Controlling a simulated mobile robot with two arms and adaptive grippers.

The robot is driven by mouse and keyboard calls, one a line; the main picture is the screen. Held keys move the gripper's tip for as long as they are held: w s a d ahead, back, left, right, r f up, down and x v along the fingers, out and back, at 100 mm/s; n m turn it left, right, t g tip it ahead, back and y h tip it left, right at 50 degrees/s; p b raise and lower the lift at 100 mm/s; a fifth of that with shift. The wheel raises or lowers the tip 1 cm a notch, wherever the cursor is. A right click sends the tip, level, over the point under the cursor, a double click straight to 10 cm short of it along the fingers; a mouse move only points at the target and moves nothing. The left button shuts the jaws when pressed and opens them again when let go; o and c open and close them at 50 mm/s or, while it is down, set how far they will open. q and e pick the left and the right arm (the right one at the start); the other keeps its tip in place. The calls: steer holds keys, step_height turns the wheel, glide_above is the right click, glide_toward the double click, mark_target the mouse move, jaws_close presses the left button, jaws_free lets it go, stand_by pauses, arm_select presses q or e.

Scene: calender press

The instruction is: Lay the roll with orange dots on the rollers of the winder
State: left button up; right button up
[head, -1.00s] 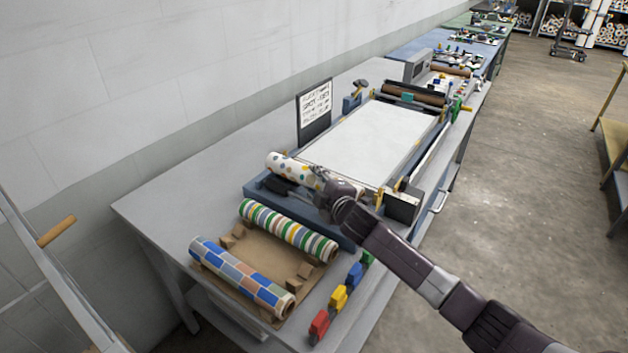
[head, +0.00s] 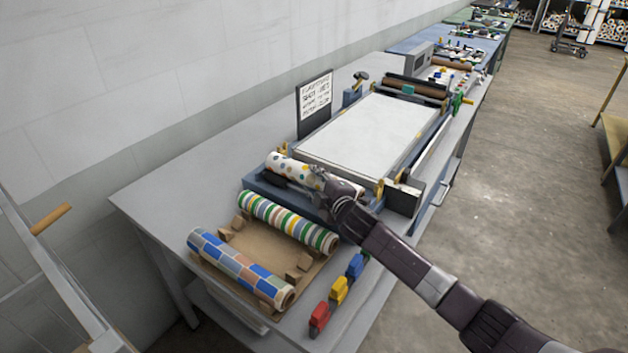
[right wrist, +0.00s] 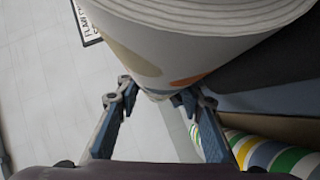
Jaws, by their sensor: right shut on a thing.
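The white roll with orange and other coloured dots (head: 287,168) lies crosswise at the near end of the press, above its blue bed. I cannot tell whether it touches the winder's rollers, which are hidden under it and my arm. My right gripper (head: 318,188) is shut on this roll, near its middle and right part. In the right wrist view the dotted roll (right wrist: 190,40) fills the top, with the finger pads of my right gripper (right wrist: 158,100) on either side below it. My left gripper is out of view.
A striped roll (head: 285,222) and a blue-and-orange checked roll (head: 235,267) lie on a brown cradle board in front. A sign (head: 314,100) stands behind the white press bed (head: 368,135).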

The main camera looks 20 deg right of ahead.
steer(key=shift+f, duration=0.15)
steer(key=o, duration=1.5)
steer(key=shift+f, duration=0.15)
steer(key=shift+s, duration=0.1)
steer(key=v, duration=1.2)
steer(key=shift+r, duration=0.3)
